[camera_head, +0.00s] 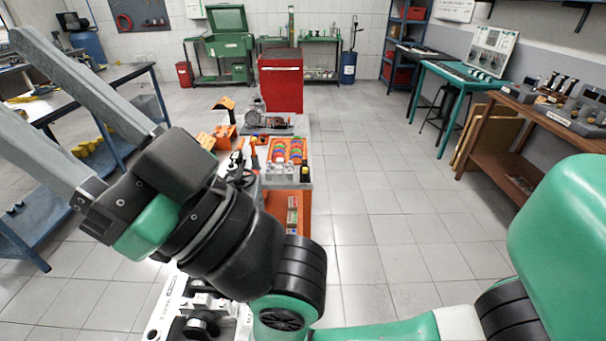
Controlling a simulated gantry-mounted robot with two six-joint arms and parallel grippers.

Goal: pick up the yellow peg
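A small yellow piece (305,169) shows at the near right end of the orange bench, beside white blocks; it is too small to tell for sure whether it is the yellow peg. My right gripper (12,82) is high and close to the camera at the left. Its arm comes in from the right along the bottom. Its two long grey fingers are spread apart with a gap between them, and nothing shows between them; the lower fingertip is cut off by the frame edge. It is far from the bench items. My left gripper is not in view.
The orange bench (303,198) carries a tray of coloured rings (289,150) and engine parts. White metal parts lie at the bottom left, partly hidden by my arm. A red cabinet (281,82) stands behind. The tiled floor (372,175) to the right is clear.

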